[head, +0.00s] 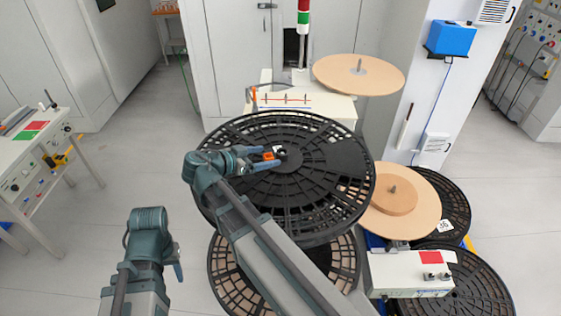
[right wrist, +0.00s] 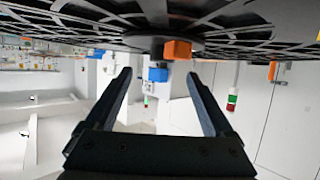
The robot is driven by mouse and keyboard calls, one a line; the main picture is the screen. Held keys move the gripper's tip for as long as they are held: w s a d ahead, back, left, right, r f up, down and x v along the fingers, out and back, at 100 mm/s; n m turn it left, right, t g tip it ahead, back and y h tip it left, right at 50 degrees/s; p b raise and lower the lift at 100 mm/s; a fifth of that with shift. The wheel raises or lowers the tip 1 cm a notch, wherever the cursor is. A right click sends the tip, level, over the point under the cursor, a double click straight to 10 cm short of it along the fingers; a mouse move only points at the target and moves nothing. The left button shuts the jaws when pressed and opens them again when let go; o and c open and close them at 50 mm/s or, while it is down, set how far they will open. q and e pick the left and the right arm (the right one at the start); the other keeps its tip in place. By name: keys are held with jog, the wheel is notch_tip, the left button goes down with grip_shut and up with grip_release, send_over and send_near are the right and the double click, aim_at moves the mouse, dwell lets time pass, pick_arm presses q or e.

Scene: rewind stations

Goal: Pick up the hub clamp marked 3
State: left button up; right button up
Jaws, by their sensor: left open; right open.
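A small orange block (head: 268,156), possibly the hub clamp, shows near the hub of the large black reel (head: 330,150). A small black-and-white part (head: 280,150) sits beside it at the hub; I cannot read a 3 on either. My right gripper (head: 273,158) is open, its fingers pointing at the hub. In the right wrist view the orange block (right wrist: 178,49) is at the reel's hub, above and just beyond the open fingertips (right wrist: 158,77), with nothing visible between them. My left gripper (head: 178,262) is open and empty, low at the left, away from the reel.
Tan discs (head: 359,74) and (head: 400,200) stand behind and right of the reel. Another black reel (head: 225,270) lies below. A white control box (head: 390,275) is at lower right. A white bench (head: 50,125) stands at left, with open floor (head: 120,190) between.

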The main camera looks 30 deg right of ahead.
aim_at(286, 151)
jog(key=shift+w+d+f, duration=0.1)
jog(key=shift+d+f, duration=0.05)
jog(key=shift+d, duration=0.2)
jog(key=shift+d, duration=0.1)
jog(key=b+x, duration=0.2)
jog(key=x, duration=0.3)
jog(key=shift+w, duration=0.2)
grip_shut()
